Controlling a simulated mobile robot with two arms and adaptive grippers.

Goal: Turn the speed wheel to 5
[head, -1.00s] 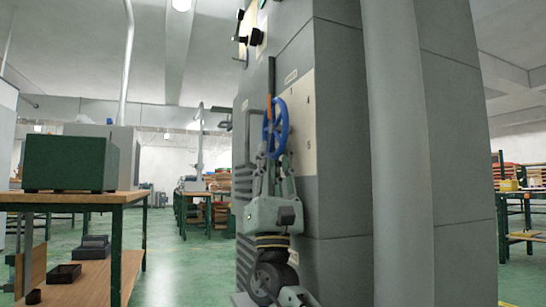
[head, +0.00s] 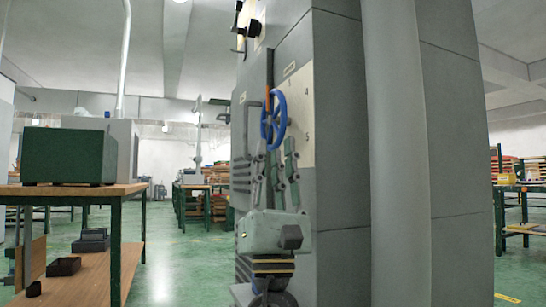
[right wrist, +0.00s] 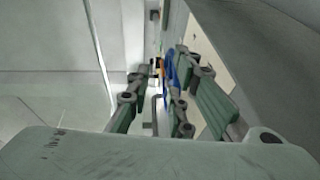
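The blue speed wheel (head: 273,118) is mounted on the grey machine's cream panel edge, with an orange part (head: 268,100) at its upper left. It also shows, small and partly hidden, in the right wrist view (right wrist: 169,68). My right gripper (head: 274,158) points up just below the wheel, its two fingers spread apart with nothing between them. In the right wrist view the fingers (right wrist: 158,88) stand apart, with the wheel beyond them. Whether a fingertip touches the rim is not clear. My left gripper is not in view.
The cream dial panel (head: 300,115) carries small numbers, a 4 and a 5 among them. The grey machine (head: 340,130) fills the centre right. A workbench (head: 75,190) with a green box (head: 70,157) stands at left. Green floor between bench and machine is clear.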

